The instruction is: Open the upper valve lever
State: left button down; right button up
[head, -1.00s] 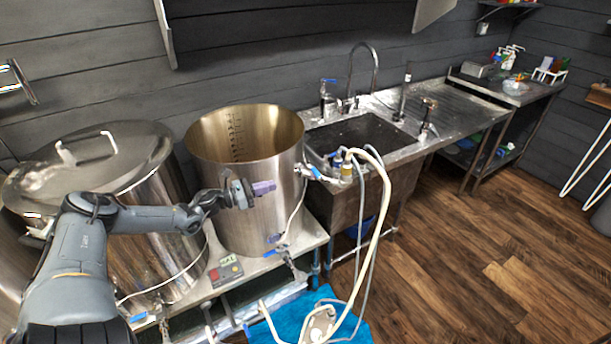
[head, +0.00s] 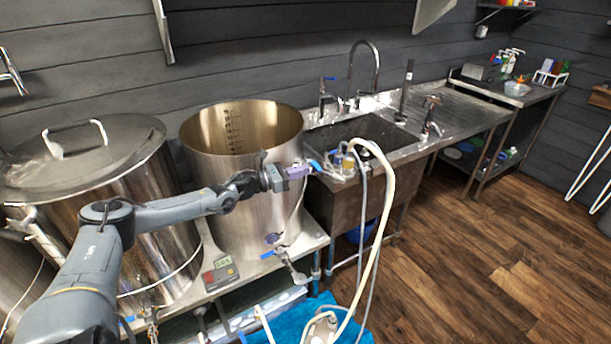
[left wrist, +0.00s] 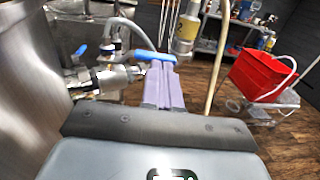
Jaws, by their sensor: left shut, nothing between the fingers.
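The open steel kettle (head: 215,165) stands on a metal stand. Its upper valve lever (head: 315,164) is blue and sits at the kettle's right side, beside the sink. In the left wrist view, the blue lever (left wrist: 146,55) lies across the tips of my fingers, above the metal valve body (left wrist: 108,78). My left gripper (head: 305,171) has purple fingers, shut and empty, close to the lever; it also shows in the left wrist view (left wrist: 164,66). I cannot tell whether the fingertips touch the lever. My right gripper is not in view.
A lower valve with a blue lever (head: 268,254) is near the kettle's base. A lidded kettle (head: 140,240) stands left. Pale hoses (head: 385,205) hang in front of the sink (head: 340,205).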

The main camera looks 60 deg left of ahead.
pick_arm(q)
jog(key=shift+w+d, duration=0.1)
jog(key=shift+w, duration=0.7)
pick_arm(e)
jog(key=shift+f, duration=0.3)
pick_arm(q)
jog(key=shift+b, duration=0.35)
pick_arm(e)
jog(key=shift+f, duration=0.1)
